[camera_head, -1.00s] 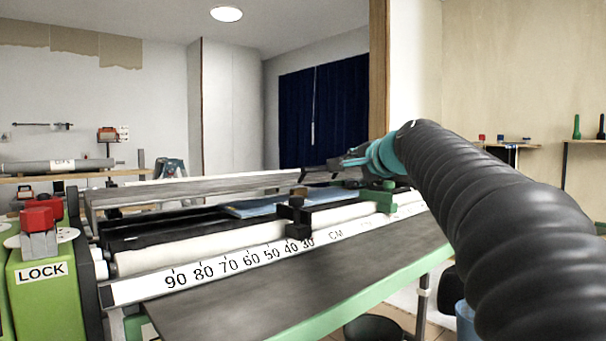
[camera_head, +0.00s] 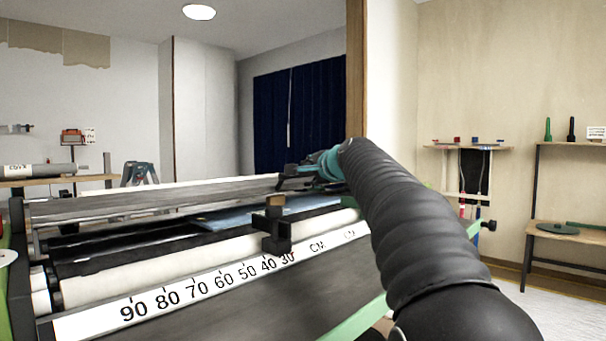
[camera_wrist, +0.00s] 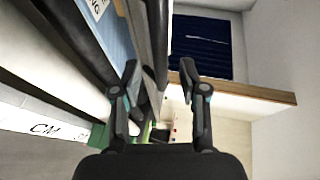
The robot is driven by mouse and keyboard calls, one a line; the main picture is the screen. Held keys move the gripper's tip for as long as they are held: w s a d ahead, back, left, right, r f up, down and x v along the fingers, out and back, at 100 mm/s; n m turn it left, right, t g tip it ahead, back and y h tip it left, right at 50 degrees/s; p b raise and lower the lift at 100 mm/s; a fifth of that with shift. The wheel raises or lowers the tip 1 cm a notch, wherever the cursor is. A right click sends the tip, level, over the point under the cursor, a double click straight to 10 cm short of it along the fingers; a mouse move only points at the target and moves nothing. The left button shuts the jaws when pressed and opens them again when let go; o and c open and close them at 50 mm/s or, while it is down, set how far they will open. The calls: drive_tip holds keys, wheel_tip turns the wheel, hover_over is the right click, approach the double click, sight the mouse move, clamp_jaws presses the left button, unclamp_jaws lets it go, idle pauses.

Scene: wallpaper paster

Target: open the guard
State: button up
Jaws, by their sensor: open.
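The guard (camera_head: 150,203) is a long grey flap lying lengthwise along the top of the pasting machine, and it looks lowered. My gripper (camera_head: 296,178) is at the far right end of the guard in the head view. In the wrist view my gripper (camera_wrist: 158,70) is open, and the guard's grey edge (camera_wrist: 152,35) runs between its two fingers in the picture. Whether the fingers touch it I cannot tell. My dark arm hides the machine's far right end in the head view.
A white ruler strip (camera_head: 200,291) and white roller (camera_head: 175,256) run along the machine's front. A blue sheet (camera_head: 262,212) lies beneath the guard. Shelves (camera_head: 468,148) stand along the right wall, with open floor before them.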

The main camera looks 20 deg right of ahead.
sight(305, 174)
drive_tip(key=shift+x, duration=2.15)
clamp_jaws()
